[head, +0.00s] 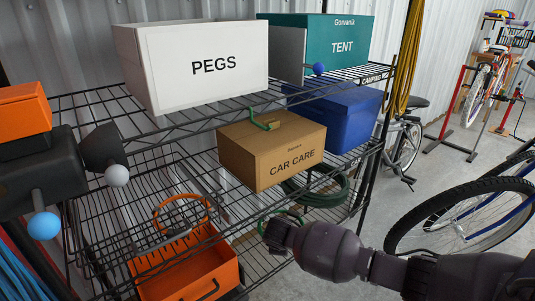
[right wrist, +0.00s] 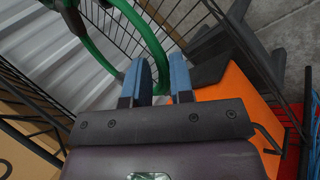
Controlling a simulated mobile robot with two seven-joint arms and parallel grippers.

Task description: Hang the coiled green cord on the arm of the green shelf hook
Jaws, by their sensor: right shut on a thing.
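The green shelf hook (head: 265,118) sits at the front edge of the upper shelf, its arm reaching out above the CAR CARE box. My right gripper (head: 272,229) is at the lower front of the rack, below and in front of that box. It is shut on the coiled green cord (head: 283,212), whose loop shows around the fingertips. In the right wrist view the cord (right wrist: 152,38) runs down between the blue finger pads of the right gripper (right wrist: 162,82). Part of the loop is hidden or cut off. My left gripper is not in view.
A larger green coil (head: 343,195) lies behind the box. An orange crate (head: 205,275) stands low. A bicycle wheel (head: 460,215) is at right.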

